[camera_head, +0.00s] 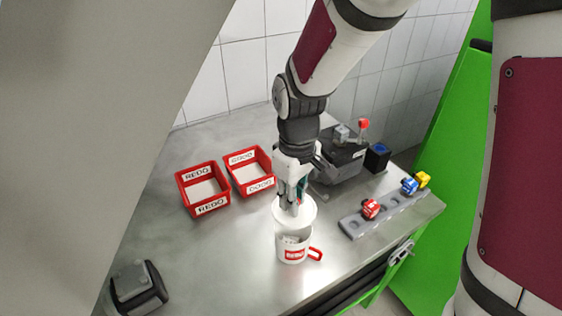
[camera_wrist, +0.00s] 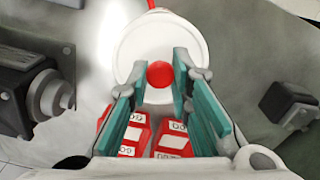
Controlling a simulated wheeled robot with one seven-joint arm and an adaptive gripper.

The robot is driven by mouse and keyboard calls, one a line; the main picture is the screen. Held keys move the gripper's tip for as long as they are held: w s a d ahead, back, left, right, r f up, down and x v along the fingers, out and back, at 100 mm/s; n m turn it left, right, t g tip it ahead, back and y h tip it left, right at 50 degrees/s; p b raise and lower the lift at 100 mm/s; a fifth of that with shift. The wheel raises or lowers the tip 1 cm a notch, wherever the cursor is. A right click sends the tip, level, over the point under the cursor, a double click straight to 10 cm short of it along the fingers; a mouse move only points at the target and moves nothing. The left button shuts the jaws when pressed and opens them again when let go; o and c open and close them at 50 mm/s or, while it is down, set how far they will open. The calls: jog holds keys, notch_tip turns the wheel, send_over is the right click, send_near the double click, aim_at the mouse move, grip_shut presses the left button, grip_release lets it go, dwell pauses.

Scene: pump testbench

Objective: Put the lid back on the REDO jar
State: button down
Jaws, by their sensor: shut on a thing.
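The white REDO jar (camera_head: 293,250) stands upright near the front edge of the steel table, with a red label and a red handle at its right. My gripper (camera_head: 291,202) is shut on the red knob (camera_wrist: 160,74) of the round white lid (camera_head: 305,212). The lid is above and behind the jar's mouth in the head view, and the front of the opening shows below it. I cannot tell whether lid and rim touch. In the wrist view the lid (camera_wrist: 158,35) hides most of the jar; the red handle (camera_wrist: 152,4) shows past its edge.
Two red bins, one marked REDO (camera_head: 204,210) and one marked GOOD (camera_head: 249,190), stand behind left. A grey rack (camera_head: 354,228) with coloured parts lies at right. A dark machine (camera_head: 342,160) stands behind right, another dark device (camera_head: 138,288) front left.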

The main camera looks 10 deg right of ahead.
jog(key=shift+w+f+b, duration=0.15)
jog(key=shift+f+b, duration=0.75)
jog(key=shift+f, duration=0.75)
jog(key=shift+f+b, duration=0.65)
jog(key=shift+f, duration=0.85)
jog(key=shift+f, duration=0.15)
dwell(0.7)
jog(key=c, duration=0.9)
grip_release()
jog(key=shift+p, duration=0.3)
jog(key=shift+r+p, duration=1.8)
jog(key=shift+r, duration=1.7)
